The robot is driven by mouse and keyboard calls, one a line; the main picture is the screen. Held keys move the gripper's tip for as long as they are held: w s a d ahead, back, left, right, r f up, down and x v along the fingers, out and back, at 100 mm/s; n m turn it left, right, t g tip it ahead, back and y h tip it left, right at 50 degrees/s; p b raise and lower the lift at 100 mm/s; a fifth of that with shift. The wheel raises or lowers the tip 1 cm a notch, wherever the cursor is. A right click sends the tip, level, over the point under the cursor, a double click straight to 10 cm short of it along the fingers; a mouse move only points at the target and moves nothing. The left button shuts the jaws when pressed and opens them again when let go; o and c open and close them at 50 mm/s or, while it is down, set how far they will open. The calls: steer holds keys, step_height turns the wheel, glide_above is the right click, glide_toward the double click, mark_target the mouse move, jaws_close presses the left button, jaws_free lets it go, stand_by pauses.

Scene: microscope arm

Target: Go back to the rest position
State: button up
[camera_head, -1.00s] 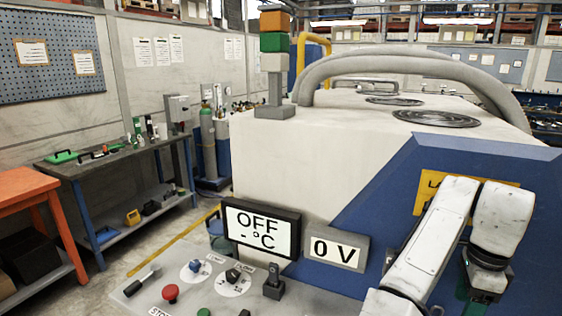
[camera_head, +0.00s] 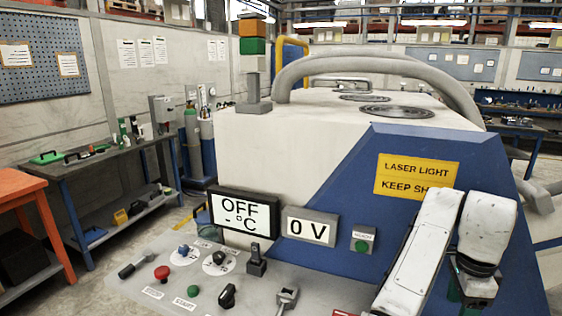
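My arm stands at the lower right of the head view, folded, with its white links in front of the blue panel of the machine (camera_head: 345,185). The end of my arm hangs downward near the right bottom edge. My gripper's fingers are not clearly visible; the part below the wrist is dark and cut off by the frame's bottom edge. Nothing held can be made out. The control panel (camera_head: 135,292) lies in front of the machine, to the left of my arm.
The panel carries a red button (camera_head: 162,272), a green button (camera_head: 193,291), a black knob (camera_head: 227,295) and levers. Displays read OFF (camera_head: 231,212) and 0 V (camera_head: 309,230). A workbench (camera_head: 110,155) and an orange table (camera_head: 22,190) stand left, with bare floor between them and the panel.

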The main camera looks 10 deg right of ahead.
steer(key=s+f+n+t+h, duration=0.1)
steer(key=s+f+n+h, duration=0.2)
steer(key=s+f+n, duration=0.8)
steer(key=s+a+f+n+y, duration=0.2)
steer(key=s+a+f+n, duration=0.3)
steer(key=s+a+n, duration=0.1)
steer(key=s+a+f+n+y, duration=0.1)
steer(key=s+a+f+n, duration=0.5)
steer(key=s+a, duration=0.2)
steer(key=a, duration=0.2)
steer(key=shift+a+f+y, duration=0.2)
steer(key=shift+a+y, duration=0.15)
steer(key=shift+y, duration=0.05)
